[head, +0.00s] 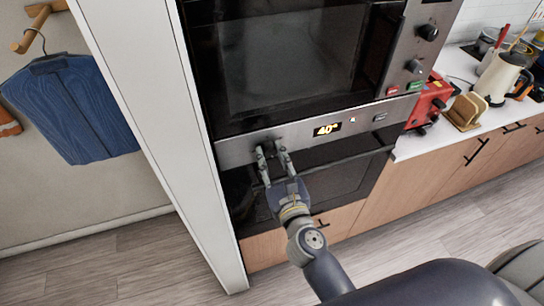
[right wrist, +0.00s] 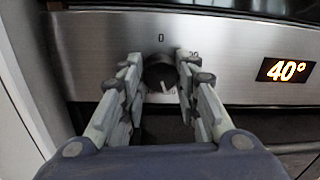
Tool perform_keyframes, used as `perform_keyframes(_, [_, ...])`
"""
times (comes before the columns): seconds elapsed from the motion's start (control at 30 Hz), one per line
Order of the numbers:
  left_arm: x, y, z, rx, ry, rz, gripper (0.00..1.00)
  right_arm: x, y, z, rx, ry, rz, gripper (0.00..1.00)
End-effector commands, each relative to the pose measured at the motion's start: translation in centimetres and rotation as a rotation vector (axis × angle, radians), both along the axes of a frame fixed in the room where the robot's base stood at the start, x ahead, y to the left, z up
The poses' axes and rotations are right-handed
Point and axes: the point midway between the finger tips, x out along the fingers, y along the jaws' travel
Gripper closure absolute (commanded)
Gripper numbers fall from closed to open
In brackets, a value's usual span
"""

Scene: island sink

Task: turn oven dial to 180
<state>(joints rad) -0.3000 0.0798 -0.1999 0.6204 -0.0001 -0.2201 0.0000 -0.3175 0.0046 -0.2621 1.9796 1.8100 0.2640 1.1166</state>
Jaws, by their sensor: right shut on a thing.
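The oven dial (right wrist: 160,74) is a dark round knob on the oven's steel control panel (right wrist: 225,60). In the right wrist view it sits between the two fingers of my right gripper (right wrist: 160,66). In the head view my right gripper (head: 272,152) is at the left end of the panel, shut on the dial, which its fingers mostly hide. The lit oven display (head: 327,129) reads 40°, and it also shows in the right wrist view (right wrist: 287,70). My left gripper is not in view.
A second knob (head: 380,117) is on the panel right of the display. A microwave (head: 285,60) is above the oven. A white cabinet side (head: 150,110) stands close on the left. A red toaster (head: 431,100) and a kettle (head: 502,77) stand on the counter at right.

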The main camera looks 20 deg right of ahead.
Motion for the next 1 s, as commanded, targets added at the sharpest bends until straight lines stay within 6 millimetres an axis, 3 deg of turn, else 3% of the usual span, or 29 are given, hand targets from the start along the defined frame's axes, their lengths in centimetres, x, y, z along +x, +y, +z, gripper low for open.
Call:
perform_keyframes(0.03, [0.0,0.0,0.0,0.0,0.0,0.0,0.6,-0.1,0.0,-0.3,0.0,0.005,-0.001,0.94])
perform_keyframes(0.07, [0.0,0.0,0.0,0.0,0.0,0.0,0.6,-0.1,0.0,-0.3,-0.001,0.005,-0.001,0.66])
perform_keyframes(0.13, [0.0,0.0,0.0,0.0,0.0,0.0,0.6,-0.1,0.0,-0.3,-0.001,0.005,-0.001,0.5])
perform_keyframes(0.57, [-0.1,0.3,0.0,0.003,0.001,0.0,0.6,-0.5,0.0,-0.2,-0.001,0.003,0.0,0.5])
perform_keyframes(1.0, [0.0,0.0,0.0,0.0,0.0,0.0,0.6,-6.8,0.1,-0.3,-0.005,0.007,0.004,0.5])
